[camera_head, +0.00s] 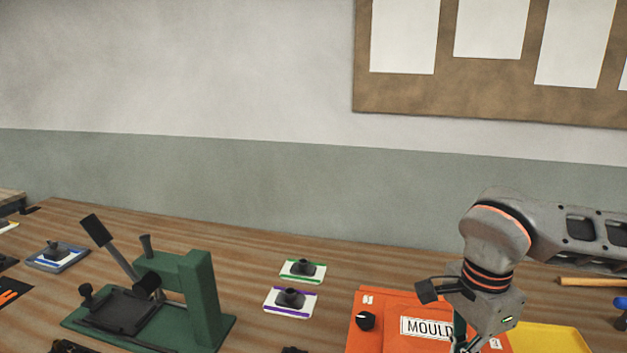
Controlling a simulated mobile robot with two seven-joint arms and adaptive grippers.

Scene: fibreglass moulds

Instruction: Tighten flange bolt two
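An orange mould box (385,300) stands at the bottom right of the head view, cut off by the lower edge. It has a black knob (366,321) at its left and a white label reading "MOULD", partly hidden by my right wrist. A small tag with a "3" shows at its right. My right gripper (462,338) points down over the orange box; its fingertips are hidden or cut off at the lower edge, so I cannot tell its opening or contact. I cannot pick out flange bolt two. My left gripper is not in view.
A green press with a lever (196,295) stands at the lower left. Small plates with dark knobs, green-striped (303,270) and purple-striped (290,300), lie between press and box. A yellow tray (555,338) is right of the box. The wooden bench's back strip is clear.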

